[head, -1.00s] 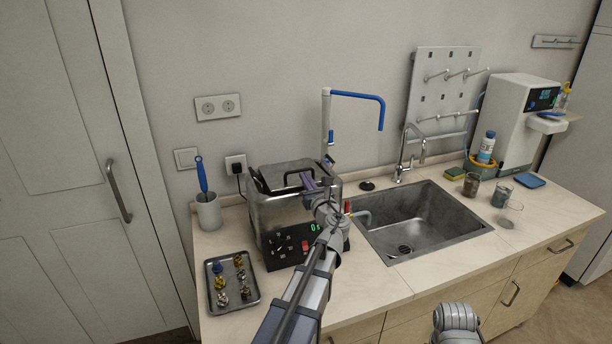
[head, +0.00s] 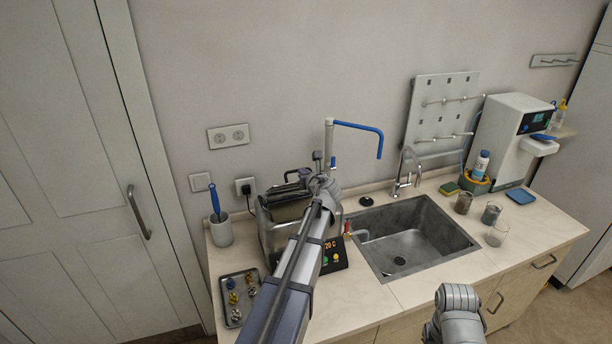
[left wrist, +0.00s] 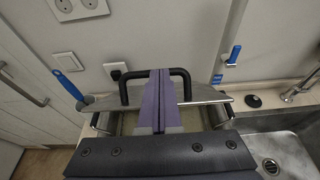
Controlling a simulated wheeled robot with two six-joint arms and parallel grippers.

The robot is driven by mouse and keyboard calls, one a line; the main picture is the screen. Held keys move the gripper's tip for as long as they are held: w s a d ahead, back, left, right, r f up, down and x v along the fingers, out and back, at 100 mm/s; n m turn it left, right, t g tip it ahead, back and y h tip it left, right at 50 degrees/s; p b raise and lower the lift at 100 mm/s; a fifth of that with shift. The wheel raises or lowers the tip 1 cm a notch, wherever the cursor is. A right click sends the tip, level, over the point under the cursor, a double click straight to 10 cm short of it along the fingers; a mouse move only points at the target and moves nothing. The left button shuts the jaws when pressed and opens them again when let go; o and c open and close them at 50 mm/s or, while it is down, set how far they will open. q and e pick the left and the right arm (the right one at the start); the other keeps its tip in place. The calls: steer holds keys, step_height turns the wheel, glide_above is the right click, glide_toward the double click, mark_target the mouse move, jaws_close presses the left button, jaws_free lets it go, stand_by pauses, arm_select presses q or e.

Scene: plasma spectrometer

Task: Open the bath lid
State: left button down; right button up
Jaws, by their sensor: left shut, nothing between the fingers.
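The black lid handle (left wrist: 185,76) stands at the far side of the lid. My left gripper (left wrist: 161,75) is shut and empty, its purple fingers in front of the lid, within the handle's span; contact cannot be told. In the head view my left arm hides the bath's right part.
A blue-handled brush in a cup (head: 221,232) and a tray of small parts (head: 237,296) are left of the bath. A blue-tipped tap pipe (head: 358,127) rises behind it. The sink (head: 415,235) is to the right, with several cups beyond.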

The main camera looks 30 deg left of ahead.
arm_select(q)
steer(key=w+a+r+p, duration=0.3)
steer(key=w+a+r, duration=0.1)
steer(key=w+a, duration=0.1)
steer(key=shift+w+a+r, duration=0.15)
steer(key=shift+a+r, duration=0.05)
steer(key=shift+a, duration=0.4)
arm_select(e)
step_height(320, 180, up, 4)
steer(key=shift+r, duration=0.2)
stand_by(0.4)
